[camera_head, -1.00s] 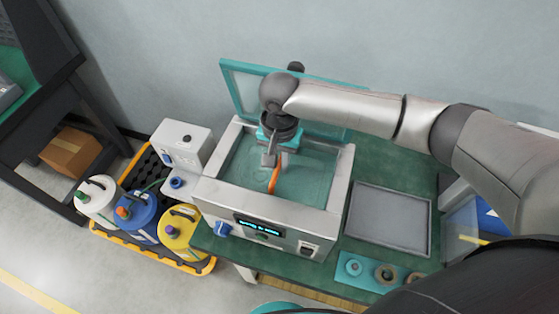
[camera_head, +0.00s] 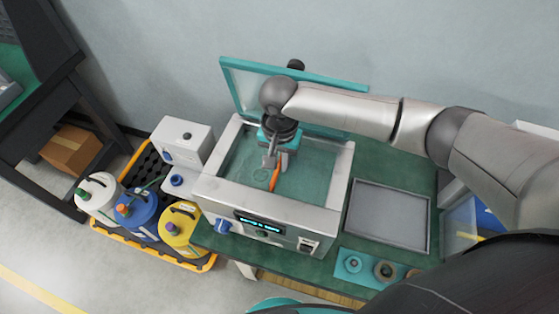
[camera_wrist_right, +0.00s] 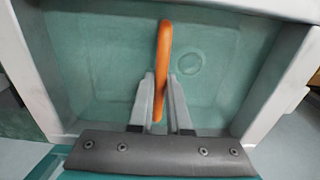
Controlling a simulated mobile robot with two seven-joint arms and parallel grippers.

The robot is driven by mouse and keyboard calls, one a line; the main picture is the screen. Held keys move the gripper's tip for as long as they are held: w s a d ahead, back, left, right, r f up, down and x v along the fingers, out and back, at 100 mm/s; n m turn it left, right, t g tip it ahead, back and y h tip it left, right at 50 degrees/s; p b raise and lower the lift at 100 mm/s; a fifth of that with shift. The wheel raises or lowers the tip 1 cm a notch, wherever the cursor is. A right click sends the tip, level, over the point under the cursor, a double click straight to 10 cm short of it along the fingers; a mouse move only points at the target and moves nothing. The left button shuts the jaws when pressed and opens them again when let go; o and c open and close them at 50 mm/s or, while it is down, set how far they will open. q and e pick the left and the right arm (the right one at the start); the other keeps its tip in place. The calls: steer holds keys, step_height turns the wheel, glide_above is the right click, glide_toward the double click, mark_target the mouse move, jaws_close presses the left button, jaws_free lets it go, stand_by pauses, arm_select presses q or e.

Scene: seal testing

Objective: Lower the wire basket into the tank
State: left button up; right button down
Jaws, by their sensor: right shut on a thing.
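The tank (camera_head: 325,196) is a pale box filled with clear teal liquid, its teal lid (camera_head: 240,92) raised at the back. My right gripper (camera_head: 272,163) points down over the middle of the tank. It is shut on an orange handle (camera_head: 274,181), which also shows between the grey fingers (camera_wrist_right: 160,105) in the right wrist view, as the orange handle (camera_wrist_right: 164,50). I take the handle as the wire basket's; its wire body cannot be made out. A faint ring (camera_wrist_right: 188,63) shows in the tank. My left gripper is not in view.
A grey tray (camera_head: 388,243) lies right of the tank, with a teal mat holding rings (camera_head: 353,264) in front. A white dispenser unit (camera_head: 190,132) stands left. Several jugs, one yellow (camera_head: 181,230), stand in a black and yellow tray on the floor.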

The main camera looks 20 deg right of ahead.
steer(key=c, duration=0.8)
jaws_free()
step_height(320, 180, up, 8)
steer(key=p, duration=1.1)
steer(key=shift+r, duration=0.25)
step_height(320, 180, up, 2)
steer(key=shift+r, duration=0.25)
